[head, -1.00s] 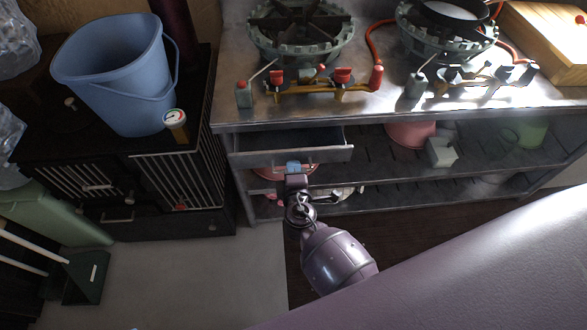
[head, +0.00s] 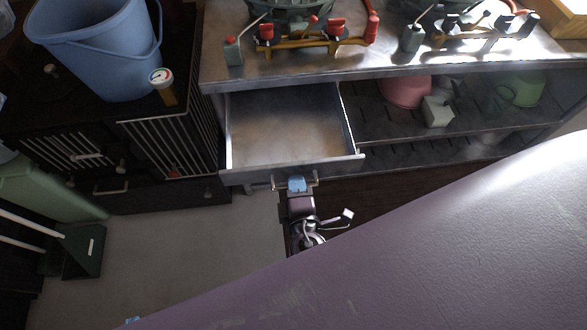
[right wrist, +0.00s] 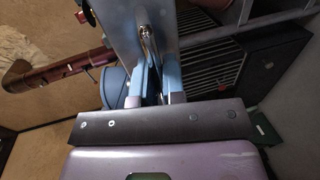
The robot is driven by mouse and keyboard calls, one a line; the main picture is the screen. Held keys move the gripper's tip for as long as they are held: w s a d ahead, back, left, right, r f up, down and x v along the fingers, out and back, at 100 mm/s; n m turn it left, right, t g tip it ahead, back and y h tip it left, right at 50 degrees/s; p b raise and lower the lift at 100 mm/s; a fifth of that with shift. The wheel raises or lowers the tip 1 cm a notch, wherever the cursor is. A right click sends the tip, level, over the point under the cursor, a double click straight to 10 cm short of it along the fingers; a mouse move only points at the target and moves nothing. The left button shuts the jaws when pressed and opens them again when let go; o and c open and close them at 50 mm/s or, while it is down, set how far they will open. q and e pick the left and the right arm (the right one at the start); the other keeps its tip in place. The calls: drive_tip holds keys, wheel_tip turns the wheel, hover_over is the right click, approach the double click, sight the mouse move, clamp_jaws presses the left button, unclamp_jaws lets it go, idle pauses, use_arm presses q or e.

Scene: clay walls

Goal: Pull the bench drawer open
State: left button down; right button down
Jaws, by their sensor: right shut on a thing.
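The bench drawer (head: 285,125) is pulled well out from under the metal bench top (head: 300,66) in the head view. Its bare inside shows and looks empty. Its bar handle (head: 278,186) is on the front panel. My right gripper (head: 297,184) is shut on this handle, with blue fingertips around the bar. In the right wrist view the fingers of my right gripper (right wrist: 156,82) reach to the handle (right wrist: 148,38), against the grey drawer front. A small blue tip, likely my left gripper (head: 132,321), shows at the bottom edge; its jaws cannot be made out.
Gas burners with red knobs (head: 336,27) stand on the bench top. A pink pot (head: 405,91), a white block (head: 438,111) and a green container (head: 522,90) are on the shelf below. A blue bucket (head: 100,50) stands on the black cabinet at left. Grey floor (head: 190,250) is clear.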

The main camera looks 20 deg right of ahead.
drive_tip(key=shift+s, duration=0.2)
drive_tip(key=c, duration=1.3)
unclamp_jaws()
drive_tip(key=shift+o, duration=0.2)
drive_tip(key=v, duration=1.1)
drive_tip(key=shift+p, duration=0.3)
drive_tip(key=shift+w+a, duration=0.1)
drive_tip(key=shift+w, duration=0.05)
